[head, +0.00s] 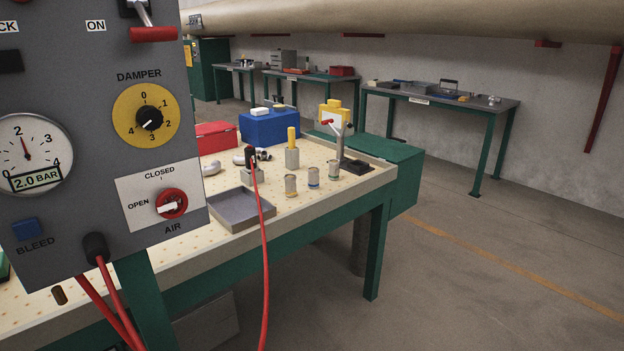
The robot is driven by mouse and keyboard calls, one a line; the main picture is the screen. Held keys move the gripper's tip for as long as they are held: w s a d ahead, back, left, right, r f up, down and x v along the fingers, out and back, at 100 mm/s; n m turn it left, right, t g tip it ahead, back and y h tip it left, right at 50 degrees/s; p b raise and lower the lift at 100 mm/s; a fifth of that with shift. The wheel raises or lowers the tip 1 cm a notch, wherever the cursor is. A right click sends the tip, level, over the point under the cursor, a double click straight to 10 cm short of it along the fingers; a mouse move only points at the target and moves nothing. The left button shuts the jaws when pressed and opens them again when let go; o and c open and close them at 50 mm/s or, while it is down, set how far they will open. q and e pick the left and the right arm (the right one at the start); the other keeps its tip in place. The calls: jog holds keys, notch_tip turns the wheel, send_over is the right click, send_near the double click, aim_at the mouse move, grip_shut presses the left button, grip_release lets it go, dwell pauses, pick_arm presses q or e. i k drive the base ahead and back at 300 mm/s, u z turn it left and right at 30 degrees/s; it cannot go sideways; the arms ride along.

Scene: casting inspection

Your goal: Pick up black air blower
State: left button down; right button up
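A small black object, which looks like the air blower (249,155), stands upright on the work table in the head view. A red hose (264,250) runs from it down over the table's front edge. Its lower end sits at a small grey block (254,175); the exact fit is too small to tell. Neither of my grippers is in view.
A grey control panel (100,75) with dials and an air valve (171,205) fills the left and hides part of the table (330,205). Around the blower are a grey tray (240,222), several small cups (291,186), a yellow-topped cylinder (292,158) and a stand (340,145). Floor at right is clear.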

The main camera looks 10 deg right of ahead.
aim_at(250, 151)
jog(key=z, duration=1.2)
jog(key=i, duration=2.7)
jog(key=u, duration=2.9)
